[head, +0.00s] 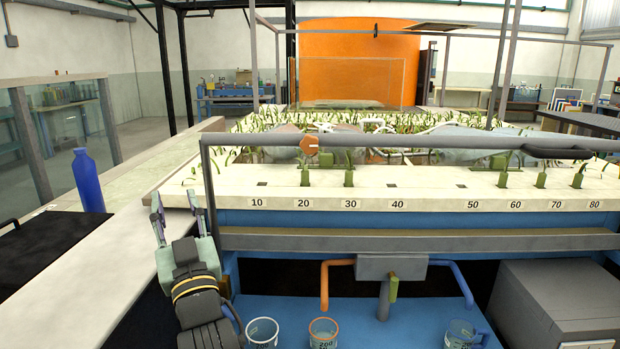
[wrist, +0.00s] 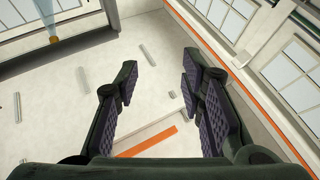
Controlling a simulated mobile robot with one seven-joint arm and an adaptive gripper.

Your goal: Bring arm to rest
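My arm (head: 200,305) rises from the bottom of the head view, left of centre, with banded dark links. My gripper (head: 175,206) is at its top and points upward, beside the left front corner of the flume bed. Its two fingers stand apart with nothing between them. In the wrist view my gripper (wrist: 157,85) is also open and empty, and it faces pale walls or ceiling and windows. No task object is held.
A blue bottle (head: 88,181) stands left of my gripper near a pale ledge (head: 95,275). Several beakers, one with an orange rim (head: 323,332), stand on the blue surface below. A grey box (head: 560,300) is at right.

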